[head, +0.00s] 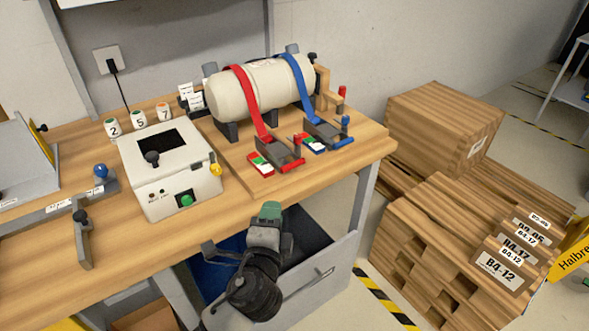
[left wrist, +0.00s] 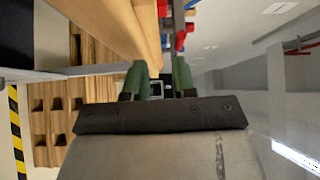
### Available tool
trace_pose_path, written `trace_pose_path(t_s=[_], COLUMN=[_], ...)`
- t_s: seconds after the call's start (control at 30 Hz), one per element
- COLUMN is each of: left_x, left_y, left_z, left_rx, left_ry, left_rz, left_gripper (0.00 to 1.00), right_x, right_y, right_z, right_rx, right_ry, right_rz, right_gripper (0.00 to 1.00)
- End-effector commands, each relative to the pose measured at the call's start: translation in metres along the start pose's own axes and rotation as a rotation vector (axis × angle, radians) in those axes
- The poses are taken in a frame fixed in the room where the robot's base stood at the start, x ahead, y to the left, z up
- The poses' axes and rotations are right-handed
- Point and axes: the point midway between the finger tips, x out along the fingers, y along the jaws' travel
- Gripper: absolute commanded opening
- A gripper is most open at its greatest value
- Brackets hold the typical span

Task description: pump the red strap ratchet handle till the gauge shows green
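A white tank (head: 262,88) lies in a cradle on the table, held by a red strap (head: 246,98) and a blue strap (head: 300,85). The red strap runs down to a grey ratchet (head: 280,155) whose red handle (head: 297,141) sits at its right side. Beside that ratchet is a small gauge (head: 260,164) with red, white and green parts; its reading is too small to tell. My left gripper (head: 268,212) is in front of the table edge, below and apart from the ratchet. Its green fingers (left wrist: 159,78) are spread and empty. My right gripper is not in view.
The blue ratchet (head: 328,132) stands close to the right of the red one. A white box with a green button (head: 172,180) is to the left. An open drawer (head: 325,275) is below the table edge. Wooden crates (head: 450,250) stand to the right.

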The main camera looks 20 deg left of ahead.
Motion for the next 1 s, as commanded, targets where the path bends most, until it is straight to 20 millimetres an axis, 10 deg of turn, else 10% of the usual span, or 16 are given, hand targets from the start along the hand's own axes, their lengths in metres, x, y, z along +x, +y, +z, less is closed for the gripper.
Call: trace_pose_path(t_s=[1.0], left_x=[0.115], left_y=[-0.030], left_z=[-0.027], left_rx=[0.151], left_ry=[0.065], left_rz=[-0.122], left_gripper=[0.26], right_x=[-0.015], right_y=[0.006], right_z=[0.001], right_rx=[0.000], right_ry=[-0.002], right_rz=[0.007], right_gripper=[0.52])
